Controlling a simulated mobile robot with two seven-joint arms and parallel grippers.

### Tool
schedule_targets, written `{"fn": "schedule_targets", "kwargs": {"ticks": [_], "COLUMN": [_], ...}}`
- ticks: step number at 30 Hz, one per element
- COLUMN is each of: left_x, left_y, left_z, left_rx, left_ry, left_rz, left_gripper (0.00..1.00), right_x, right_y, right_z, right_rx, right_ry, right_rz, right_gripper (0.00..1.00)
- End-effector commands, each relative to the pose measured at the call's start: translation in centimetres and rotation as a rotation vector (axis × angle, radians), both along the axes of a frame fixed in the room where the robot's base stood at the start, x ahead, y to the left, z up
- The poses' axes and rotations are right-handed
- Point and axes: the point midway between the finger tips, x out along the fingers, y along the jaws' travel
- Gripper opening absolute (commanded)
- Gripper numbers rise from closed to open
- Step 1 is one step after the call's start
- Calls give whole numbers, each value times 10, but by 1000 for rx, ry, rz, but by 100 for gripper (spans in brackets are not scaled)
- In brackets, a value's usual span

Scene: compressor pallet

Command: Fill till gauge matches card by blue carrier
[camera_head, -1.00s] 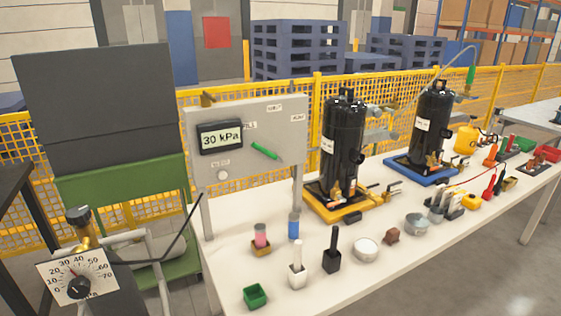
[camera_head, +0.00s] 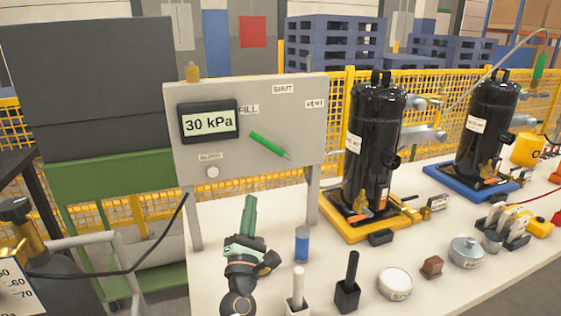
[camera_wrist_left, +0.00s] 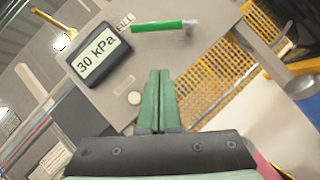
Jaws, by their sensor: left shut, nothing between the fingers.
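The grey panel (camera_head: 300,100) carries a display (camera_head: 209,122) reading 30 kPa, which also shows in the left wrist view (camera_wrist_left: 97,54). A green lever (camera_head: 268,145) sits among FILL, SHUT and VENT labels, slanting down to the right; it also shows in the left wrist view (camera_wrist_left: 157,27). My left gripper (camera_head: 250,200) is shut and empty, below the panel and apart from the lever; its green fingers point at the panel in the wrist view (camera_wrist_left: 159,72). A black compressor stands on the blue carrier (camera_head: 472,184). I cannot read a card beside it.
A round button (camera_head: 212,172) is low on the panel. A second compressor (camera_head: 376,150) stands on a yellow carrier (camera_head: 345,230). A dial gauge (camera_head: 14,285) is cut off at left.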

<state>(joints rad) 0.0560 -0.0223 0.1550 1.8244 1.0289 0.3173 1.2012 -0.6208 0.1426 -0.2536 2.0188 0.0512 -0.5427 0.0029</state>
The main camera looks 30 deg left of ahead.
Motion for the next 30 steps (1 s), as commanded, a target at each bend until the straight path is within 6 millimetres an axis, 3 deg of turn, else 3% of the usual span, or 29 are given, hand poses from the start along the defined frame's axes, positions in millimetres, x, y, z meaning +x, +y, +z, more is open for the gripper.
{"fn": "schedule_targets", "kwargs": {"ticks": [15,21,30], "left_x": [78,94,100], "left_y": [38,30,27], "left_z": [44,66,71], "left_rx": [7,5,8], "left_ry": [2,3,5], "left_rz": [-1,-1,-1], "left_gripper": [0,0,0], "right_x": [-4,-5,-12], "right_y": [1,-2,-6], "right_z": [7,15,7], "right_rx": [3,0,-9], "right_ry": [4,0,20], "right_rz": [1,-6,-12], "right_gripper": [35,35,35]}}
